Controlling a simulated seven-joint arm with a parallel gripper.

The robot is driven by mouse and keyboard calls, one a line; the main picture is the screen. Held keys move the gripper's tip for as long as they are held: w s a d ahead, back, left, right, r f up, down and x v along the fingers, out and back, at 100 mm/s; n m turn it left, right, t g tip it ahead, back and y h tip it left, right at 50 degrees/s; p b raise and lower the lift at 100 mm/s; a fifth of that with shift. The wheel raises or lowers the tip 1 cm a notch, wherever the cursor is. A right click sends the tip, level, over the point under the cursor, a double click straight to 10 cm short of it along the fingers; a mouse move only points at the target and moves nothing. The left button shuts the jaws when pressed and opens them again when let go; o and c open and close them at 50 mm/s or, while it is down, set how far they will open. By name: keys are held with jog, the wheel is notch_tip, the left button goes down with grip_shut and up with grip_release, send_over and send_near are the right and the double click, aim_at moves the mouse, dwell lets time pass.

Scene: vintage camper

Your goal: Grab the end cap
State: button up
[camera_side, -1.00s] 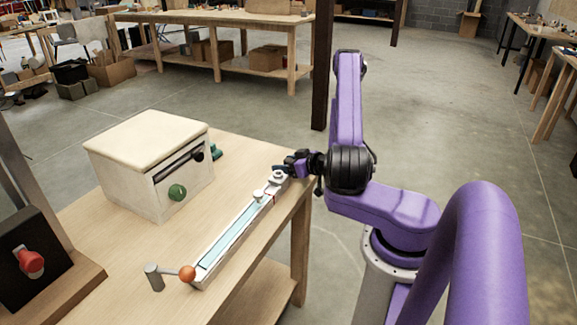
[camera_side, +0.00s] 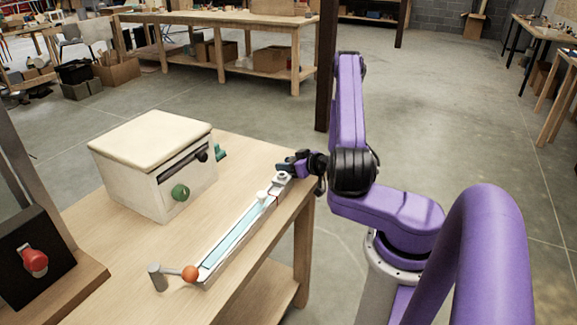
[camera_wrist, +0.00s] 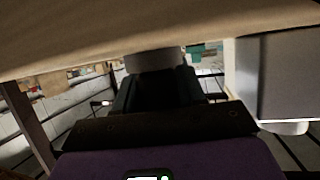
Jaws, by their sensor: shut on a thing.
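A long pale rail (camera_side: 240,232) with a light blue strip lies along the table's right side. A small grey-white round end cap (camera_side: 282,177) is at its far end, by the table's right edge. My gripper (camera_side: 292,166) is low at that far end, reaching in from the right, and is shut on the end cap. In the wrist view my dark fingers meet a grey round piece (camera_wrist: 153,60), which looks like the cap. The fingers hide part of it. I cannot tell whether the cap is still seated on the rail.
A white box (camera_side: 152,170) with a green knob stands left of the rail. A grey post with an orange ball lever (camera_side: 190,273) is at the rail's near end. A black panel with a red knob (camera_side: 34,262) stands at the left. Bare tabletop lies between.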

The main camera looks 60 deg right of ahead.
jog(key=shift+r, duration=0.6)
jog(key=s+a+r, duration=0.7)
jog(key=s+r, duration=0.4)
jog(key=shift+s+a+r, duration=0.25)
jog(key=shift+s+a, duration=0.1)
